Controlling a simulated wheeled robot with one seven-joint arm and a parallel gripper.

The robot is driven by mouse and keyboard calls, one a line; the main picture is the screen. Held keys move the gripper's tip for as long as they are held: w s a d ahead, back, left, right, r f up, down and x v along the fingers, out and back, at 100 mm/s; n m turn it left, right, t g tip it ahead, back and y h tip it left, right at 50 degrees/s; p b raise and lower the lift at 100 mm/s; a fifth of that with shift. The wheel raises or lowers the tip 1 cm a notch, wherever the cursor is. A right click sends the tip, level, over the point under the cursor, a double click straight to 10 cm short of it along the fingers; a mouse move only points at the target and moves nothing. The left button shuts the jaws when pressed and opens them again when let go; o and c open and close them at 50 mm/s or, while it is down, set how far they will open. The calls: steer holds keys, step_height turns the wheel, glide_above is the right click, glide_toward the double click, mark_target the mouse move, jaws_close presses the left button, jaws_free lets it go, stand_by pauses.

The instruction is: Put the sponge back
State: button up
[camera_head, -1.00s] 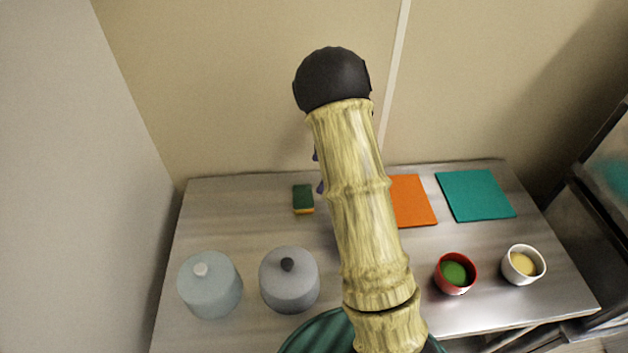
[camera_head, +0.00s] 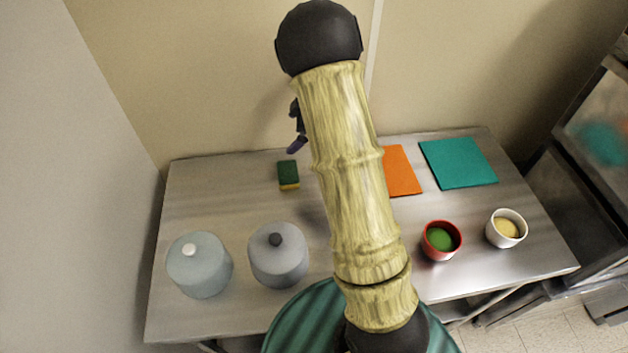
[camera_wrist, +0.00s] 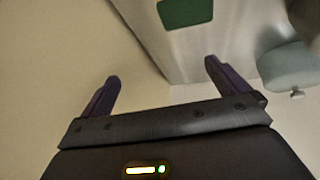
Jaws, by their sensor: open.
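The sponge (camera_head: 288,174), green on top with a yellow layer below, lies on the steel table near its back edge, left of centre. In the wrist view its green face (camera_wrist: 186,12) shows at the top edge, partly cut off. My gripper (camera_wrist: 162,72) is open, with two purple fingers apart and nothing between them. The sponge lies beyond the fingertips, not touching them. In the head view my gripper (camera_head: 295,132) is mostly hidden behind my arm, above the table's back edge and close to the sponge.
Two lidded pots, pale blue (camera_head: 200,268) and grey (camera_head: 278,258), stand at front left. An orange mat (camera_head: 402,172) and a teal mat (camera_head: 458,163) lie at back right. A red bowl (camera_head: 428,252) and a white bowl (camera_head: 492,236) stand in front of them. The steel table (camera_head: 225,205) is bare around the sponge.

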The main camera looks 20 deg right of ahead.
step_height(320, 180, up, 8)
steer(key=s+d+m+t+h, duration=0.1)
steer(key=s+m+t+h, duration=0.3)
steer(key=m, duration=0.4)
steer(key=s+a+f+m+g, duration=0.2)
steer(key=s+m, duration=0.1)
steer(key=s, duration=0.7)
steer(key=s+a+f+m+g, duration=0.1)
steer(key=s+a+m+g, duration=0.1)
steer(key=s, duration=0.9)
steer(key=shift+s+a+f+m+g+h, duration=0.15)
steer(key=shift+f+m+g+h, duration=0.25)
steer(key=shift+m+g, duration=0.25)
steer(key=shift+r, duration=0.1)
